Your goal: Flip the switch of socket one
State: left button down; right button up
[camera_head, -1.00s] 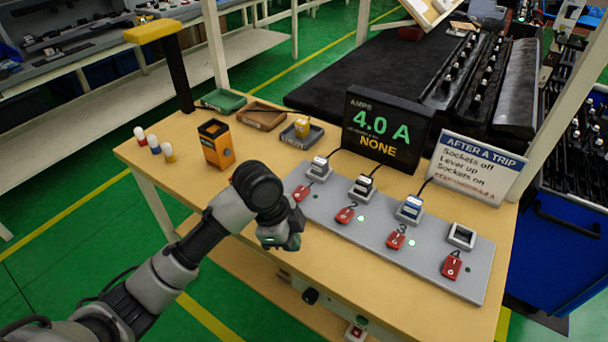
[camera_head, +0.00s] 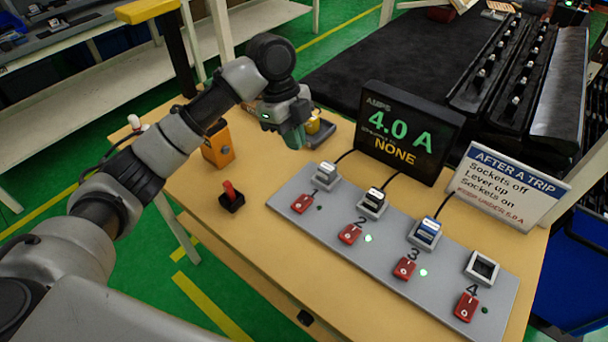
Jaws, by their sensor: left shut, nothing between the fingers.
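A grey socket strip (camera_head: 375,243) lies along the table. It carries several numbered sockets, each with a red rocker switch. The switch of socket one (camera_head: 302,203) is at its left end, and the small light beside it (camera_head: 320,208) looks dark. A plug with a black cord sits in socket one (camera_head: 326,177). The lights by sockets two and three glow green. My left gripper (camera_head: 295,137) is shut and empty, pointing down above the table, behind and left of socket one and apart from the strip. My right gripper is not in view.
An amps display (camera_head: 405,131) reads 4.0 A and NONE. A trip notice (camera_head: 499,186) stands right of it. A red lever (camera_head: 229,190) stands upright on a black base. An orange box (camera_head: 217,144) and a yellow item (camera_head: 314,123) are near my left arm.

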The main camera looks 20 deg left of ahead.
pick_arm(q)
jog(key=p, duration=0.1)
send_near(308, 197)
jog(key=p+x, duration=0.1)
jog(key=x, duration=0.5)
jog(key=shift+d+f, duration=0.15)
jog(key=shift+f, duration=0.35)
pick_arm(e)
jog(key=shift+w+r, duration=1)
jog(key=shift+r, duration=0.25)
pick_arm(q)
jog(key=shift+f+p, duration=0.2)
jog(key=shift+p, duration=0.1)
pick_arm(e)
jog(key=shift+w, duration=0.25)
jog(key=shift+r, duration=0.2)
pick_arm(q)
jog(key=shift+s+r+p, duration=0.3)
jog(key=shift+s+p, duration=0.05)
jog(key=shift+p, duration=0.4)
jog(key=shift+s+r+p, duration=0.15)
jog(key=shift+s+p, duration=0.15)
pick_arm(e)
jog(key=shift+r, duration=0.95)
